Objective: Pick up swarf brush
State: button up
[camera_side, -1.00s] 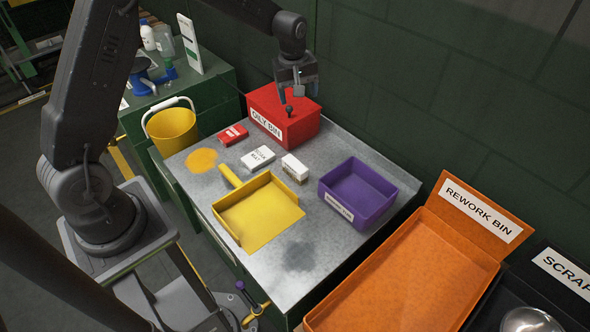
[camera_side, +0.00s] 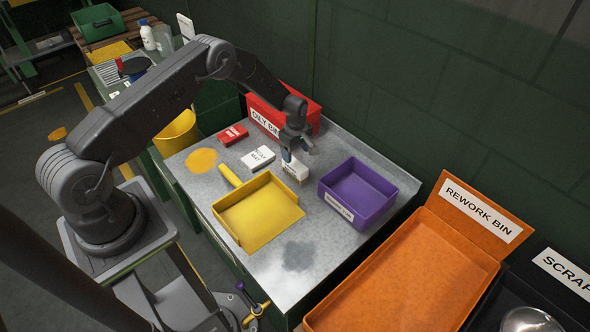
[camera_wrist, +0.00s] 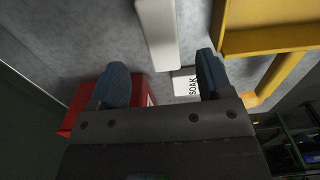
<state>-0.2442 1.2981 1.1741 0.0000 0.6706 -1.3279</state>
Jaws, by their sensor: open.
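The swarf brush, which I take to be the small white block (camera_side: 294,174) with a pale brownish lower side, lies on the grey bench top right of the white soak mat packet. My gripper (camera_side: 297,153) is open just above it and partly hides it in the side view. In the wrist view the white block (camera_wrist: 157,32) runs down from the top edge, its near end close to the gap between my two blue-grey fingertips (camera_wrist: 161,78). Nothing is between the fingers.
The red oily bin (camera_side: 268,116) stands behind my gripper. A red packet (camera_side: 232,135) and a white soak mat packet (camera_side: 258,158) lie to the left. A yellow dustpan (camera_side: 262,212) is in front; a purple bin (camera_side: 357,193) is right. The bench front is mostly clear.

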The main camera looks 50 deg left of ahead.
aim_at(295, 163)
jog(key=shift+s+a+f, duration=0.1)
jog(key=shift+a+f, duration=0.05)
jog(key=shift+f, duration=3.05)
jog(key=c, duration=1)
